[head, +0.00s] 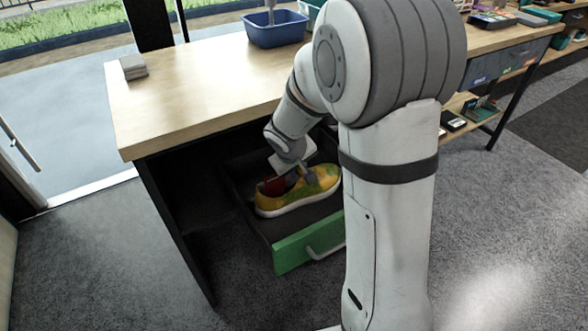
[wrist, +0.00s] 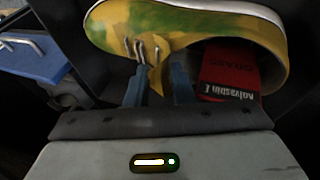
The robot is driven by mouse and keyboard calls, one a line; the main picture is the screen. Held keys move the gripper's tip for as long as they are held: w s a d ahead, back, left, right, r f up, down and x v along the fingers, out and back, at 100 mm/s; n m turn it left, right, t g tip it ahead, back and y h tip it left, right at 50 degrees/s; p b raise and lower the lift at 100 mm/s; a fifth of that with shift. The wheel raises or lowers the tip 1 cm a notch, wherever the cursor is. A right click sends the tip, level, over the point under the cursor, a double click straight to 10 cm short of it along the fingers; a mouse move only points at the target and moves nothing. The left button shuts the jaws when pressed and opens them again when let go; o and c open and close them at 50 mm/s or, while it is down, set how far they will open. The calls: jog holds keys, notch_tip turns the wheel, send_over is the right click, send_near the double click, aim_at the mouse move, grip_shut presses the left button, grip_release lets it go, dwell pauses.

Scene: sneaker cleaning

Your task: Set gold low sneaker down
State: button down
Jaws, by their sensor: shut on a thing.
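The gold low sneaker (head: 297,191) has green patches and a white sole. In the head view it is at the open drawer (head: 285,250), inside its outline; I cannot tell whether it touches the drawer floor. My gripper (head: 302,174) is above it, shut on the sneaker near the laces and tongue. In the wrist view the sneaker (wrist: 190,30) fills the top, and the blue fingers of my gripper (wrist: 158,84) are at its tongue. A red item with lettering (wrist: 228,72) shows at the shoe's opening.
The drawer has a green front and pale handle and is pulled out beneath a wooden workbench (head: 190,95). A blue bin (head: 274,30) and a grey block (head: 133,66) stand on the bench. My arm hides the drawer's right part.

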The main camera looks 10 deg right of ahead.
jog(key=c, duration=1.3)
grip_release()
jog(key=shift+o, duration=0.2)
jog(key=shift+r, duration=0.1)
jog(key=shift+r+p, duration=0.35)
jog(key=p+v, duration=0.3)
jog(key=v, duration=0.8)
jog(key=s+d+r+m+g+y, duration=0.2)
jog(key=s+m+g, duration=0.1)
jog(key=s, duration=1.7)
jog(key=shift+d+m, duration=0.15)
jog(key=shift+m, duration=0.45)
